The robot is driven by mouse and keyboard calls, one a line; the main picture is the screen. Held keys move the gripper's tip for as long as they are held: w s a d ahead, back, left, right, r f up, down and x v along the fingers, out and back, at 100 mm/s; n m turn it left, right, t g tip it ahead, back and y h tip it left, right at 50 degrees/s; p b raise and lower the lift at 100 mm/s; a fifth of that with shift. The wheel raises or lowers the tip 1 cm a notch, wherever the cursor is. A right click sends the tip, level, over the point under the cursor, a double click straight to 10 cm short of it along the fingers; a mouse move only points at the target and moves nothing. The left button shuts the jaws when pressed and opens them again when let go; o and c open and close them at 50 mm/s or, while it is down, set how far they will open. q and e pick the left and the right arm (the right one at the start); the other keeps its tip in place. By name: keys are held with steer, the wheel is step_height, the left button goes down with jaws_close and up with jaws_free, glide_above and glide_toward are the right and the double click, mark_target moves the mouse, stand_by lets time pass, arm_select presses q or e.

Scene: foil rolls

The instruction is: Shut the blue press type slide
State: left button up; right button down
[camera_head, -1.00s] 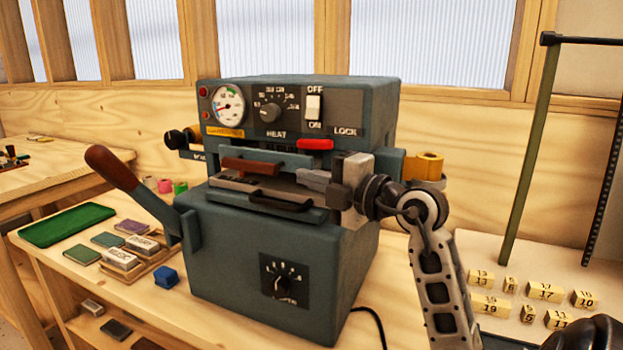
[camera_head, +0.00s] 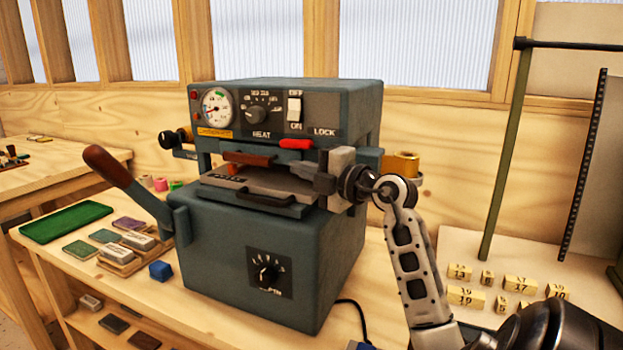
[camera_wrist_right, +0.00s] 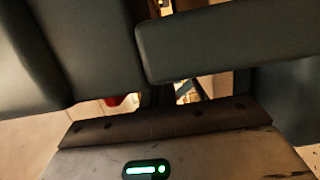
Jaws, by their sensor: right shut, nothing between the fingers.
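The blue-grey press (camera_head: 260,240) stands on the wooden bench. Its flat slide (camera_head: 225,186) shows in the front opening, above a dark curved handle (camera_head: 265,200). A brown bar (camera_head: 250,158) lies across the opening, behind the slide's front edge. My right gripper (camera_head: 321,182) is shut and empty at the right end of the opening; I cannot tell whether it touches the slide. The right wrist view shows dark press parts close up and a brown strip with a worn plate (camera_wrist_right: 190,150). My left gripper is not in view.
A long lever with a brown grip (camera_head: 110,165) sticks out at the press's left. A red lock lever (camera_head: 297,144) sits on its front. Several yellow numbered blocks (camera_head: 466,296) lie to the right.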

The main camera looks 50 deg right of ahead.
steer(key=a, duration=0.1)
steer(key=a+p, duration=0.1)
steer(key=s+a+p, duration=0.1)
steer(key=shift+r, duration=0.35)
steer(key=s, duration=0.4)
steer(key=shift+a+f+b, duration=0.25)
steer(key=shift+f+b, duration=0.1)
steer(key=shift+f, duration=0.05)
arm_select(q)
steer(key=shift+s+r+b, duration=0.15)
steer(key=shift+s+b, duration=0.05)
steer(key=shift+b, duration=0.2)
arm_select(e)
steer(key=s, duration=0.6)
steer(key=shift+s+d, duration=0.15)
steer(key=shift+r, duration=0.1)
